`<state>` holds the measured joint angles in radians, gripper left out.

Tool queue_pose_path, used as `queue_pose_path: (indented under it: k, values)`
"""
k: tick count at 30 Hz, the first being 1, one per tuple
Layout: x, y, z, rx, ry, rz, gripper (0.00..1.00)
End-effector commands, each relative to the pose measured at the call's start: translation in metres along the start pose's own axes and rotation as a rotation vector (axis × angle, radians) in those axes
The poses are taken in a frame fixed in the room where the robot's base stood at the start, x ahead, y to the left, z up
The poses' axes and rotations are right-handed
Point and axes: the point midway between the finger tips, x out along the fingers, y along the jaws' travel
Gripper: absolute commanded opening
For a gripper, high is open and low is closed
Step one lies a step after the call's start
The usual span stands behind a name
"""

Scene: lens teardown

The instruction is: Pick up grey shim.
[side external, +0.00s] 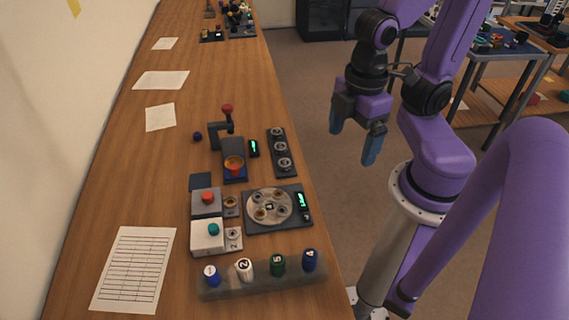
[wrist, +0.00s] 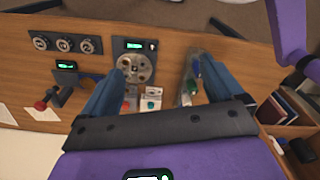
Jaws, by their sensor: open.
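I cannot pick out a grey shim with certainty. Small grey rings sit in a dark three-place strip (side external: 270,133) on the bench; the strip also shows in the wrist view (wrist: 52,36). A round grey plate (side external: 269,194) with several small round pieces lies on a dark base; it also shows between my fingers in the wrist view (wrist: 137,63). My gripper (side external: 354,142) is open and empty, high up and right of the bench edge in the side view. Its blue fingers (wrist: 160,80) are spread in the wrist view and touch nothing.
A press with a red knob (side external: 227,109) stands behind the plate. Two boxes with red (side external: 207,197) and teal (side external: 213,229) buttons stand left of it. A rack (side external: 240,288) of numbered cylinders is in front. A printed sheet (side external: 134,268) lies left. The left bench surface is mostly clear.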

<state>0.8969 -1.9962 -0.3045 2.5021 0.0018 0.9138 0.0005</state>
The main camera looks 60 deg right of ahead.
Motion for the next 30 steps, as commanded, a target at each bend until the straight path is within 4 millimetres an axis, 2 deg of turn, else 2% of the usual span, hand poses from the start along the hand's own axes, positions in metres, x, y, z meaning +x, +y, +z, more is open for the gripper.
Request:
queue_pose_path:
  k: [1,2,10,14,20,24,30]
  values:
    - [0.0,0.0,0.0,0.0,0.0,0.0,0.77]
    - [0.0,0.0,0.0,0.0,0.0,0.0,0.72]
    - [0.0,0.0,0.0,0.002,0.0,0.0,0.72]
    - [0.002,0.007,-0.005,0.046,-0.002,0.001,0.72]
    - [0.009,0.045,-0.026,0.254,-0.01,0.006,0.72]
    - [0.018,0.08,-0.037,0.432,-0.016,0.009,0.72]
    - [0.031,0.133,-0.044,0.683,-0.02,0.013,0.72]
